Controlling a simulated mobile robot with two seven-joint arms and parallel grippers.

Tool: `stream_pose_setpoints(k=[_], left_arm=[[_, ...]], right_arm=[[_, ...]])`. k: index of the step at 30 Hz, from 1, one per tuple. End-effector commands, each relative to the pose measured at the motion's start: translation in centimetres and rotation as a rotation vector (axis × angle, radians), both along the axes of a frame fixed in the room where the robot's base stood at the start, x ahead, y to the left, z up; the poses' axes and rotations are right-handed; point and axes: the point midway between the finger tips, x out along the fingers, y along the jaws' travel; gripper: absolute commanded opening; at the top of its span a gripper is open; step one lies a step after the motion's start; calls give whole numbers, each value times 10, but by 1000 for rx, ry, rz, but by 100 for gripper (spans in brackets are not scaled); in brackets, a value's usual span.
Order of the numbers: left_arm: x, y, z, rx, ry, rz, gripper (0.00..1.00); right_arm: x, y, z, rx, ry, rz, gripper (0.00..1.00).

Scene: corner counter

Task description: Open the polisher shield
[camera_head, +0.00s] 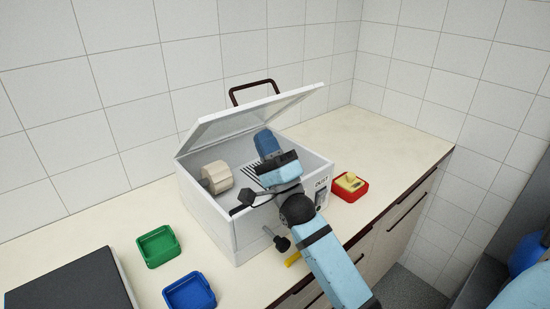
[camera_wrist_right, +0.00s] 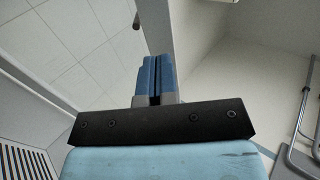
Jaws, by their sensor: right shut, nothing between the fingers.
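The polisher is a white box (camera_head: 215,222) on the counter with a cream wheel (camera_head: 217,177) inside. Its shield (camera_head: 225,122) is raised and tilted over the box, with a dark red-brown handle (camera_head: 253,86) at its upper edge. My right gripper (camera_head: 264,137) reaches over the box's front, its blue fingers under the raised shield. The fingers are together and empty; they also show in the right wrist view (camera_wrist_right: 152,78). I cannot tell whether they touch the shield. My forearm hides part of the box's front. My left gripper is out of view.
A green tray (camera_head: 144,245) and a blue tray (camera_head: 172,294) lie left of the box, near a dark-topped block (camera_head: 70,285). A red tray (camera_head: 350,198) with a yellow piece stands right of it. The counter's far right (camera_head: 400,142) is clear; tiled walls stand behind.

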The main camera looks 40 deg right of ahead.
Motion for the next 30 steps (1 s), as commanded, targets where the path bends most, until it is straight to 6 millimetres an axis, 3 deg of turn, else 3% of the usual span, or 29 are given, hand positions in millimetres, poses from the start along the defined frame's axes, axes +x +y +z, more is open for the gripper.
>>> stream_pose_setpoints(k=[3, 7, 23, 30], left_arm=[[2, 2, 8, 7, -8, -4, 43], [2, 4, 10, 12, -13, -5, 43], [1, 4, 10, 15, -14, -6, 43], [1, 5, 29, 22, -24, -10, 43]], right_arm=[[14, 1, 20, 0, -3, -1, 0], [24, 2, 31, -1, -1, -1, 0], [31, 2, 37, -1, 1, -1, 0], [50, 2, 55, -5, 49, -1, 0]])
